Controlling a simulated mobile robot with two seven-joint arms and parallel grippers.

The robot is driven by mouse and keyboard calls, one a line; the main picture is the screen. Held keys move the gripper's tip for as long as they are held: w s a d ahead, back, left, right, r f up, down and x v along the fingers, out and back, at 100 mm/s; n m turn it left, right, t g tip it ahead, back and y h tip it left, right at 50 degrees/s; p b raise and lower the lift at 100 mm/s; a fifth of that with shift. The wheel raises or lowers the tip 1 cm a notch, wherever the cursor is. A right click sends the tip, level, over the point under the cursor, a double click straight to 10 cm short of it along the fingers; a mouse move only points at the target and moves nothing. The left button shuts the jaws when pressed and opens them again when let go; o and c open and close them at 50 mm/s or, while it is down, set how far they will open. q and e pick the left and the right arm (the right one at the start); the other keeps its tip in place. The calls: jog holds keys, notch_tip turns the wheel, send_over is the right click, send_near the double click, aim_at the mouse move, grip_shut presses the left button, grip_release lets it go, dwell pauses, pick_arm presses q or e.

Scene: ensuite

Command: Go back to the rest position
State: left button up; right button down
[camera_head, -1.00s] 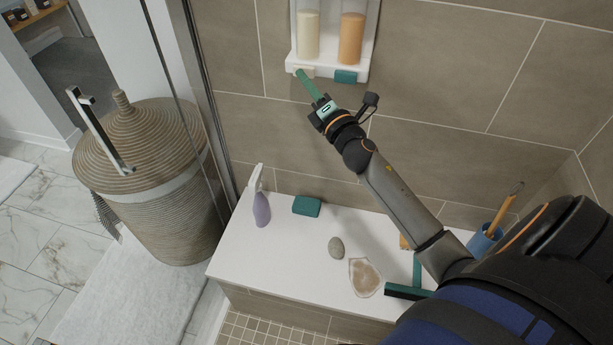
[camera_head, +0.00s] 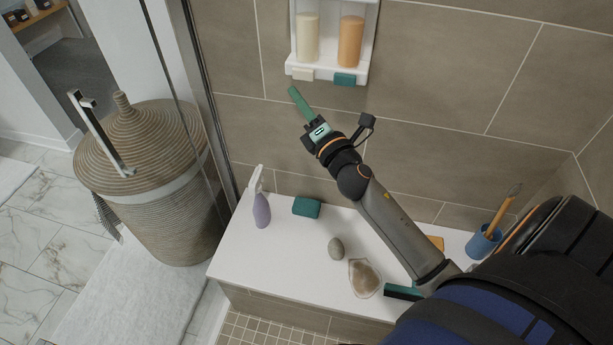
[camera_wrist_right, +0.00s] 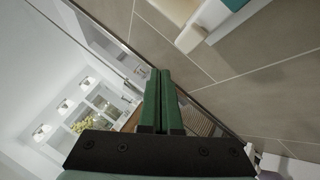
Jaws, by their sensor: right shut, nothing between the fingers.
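My right gripper (camera_head: 300,103) is in front of the tiled wall, a little below the dispenser. Its green fingers are shut with nothing between them, and the right wrist view shows them (camera_wrist_right: 160,100) pressed together. The dispenser (camera_head: 332,72) holds a cream bottle and an orange bottle, with a white button (camera_head: 303,74) and a teal button (camera_head: 345,79) below. The fingertips are apart from the white button. My left gripper is not in view.
Below my right arm is a white bench (camera_head: 290,255) with a spray bottle (camera_head: 261,205), a teal block (camera_head: 306,207), a stone (camera_head: 336,248), a shell (camera_head: 364,278) and a blue cup (camera_head: 484,242). A wicker basket (camera_head: 150,190) stands left beyond the glass.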

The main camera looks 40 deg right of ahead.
dwell(0.4)
jog(key=s+a+f+m+g+y, duration=0.1)
jog(key=s+a+f+m+g, duration=0.3)
jog(key=f, duration=0.5)
jog(key=s+a+f+m+g, duration=0.1)
jog(key=s+a+f+m, duration=0.1)
jog(key=s+f+m, duration=0.35)
jog(key=s+a+f+m+g+y, duration=0.1)
jog(key=s+a+f+m+g, duration=0.2)
jog(key=s+a+f+m, duration=0.2)
jog(key=s+a+f+m+g+y+p, duration=0.1)
jog(key=s+a+f+m, duration=0.4)
jog(key=s+f, duration=0.5)
jog(key=f+m+g+y, duration=0.1)
jog(key=m+g, duration=0.1)
jog(key=shift+a+f+g, duration=0.15)
jog(key=shift+f+g, duration=0.15)
jog(key=shift+f, duration=0.1)
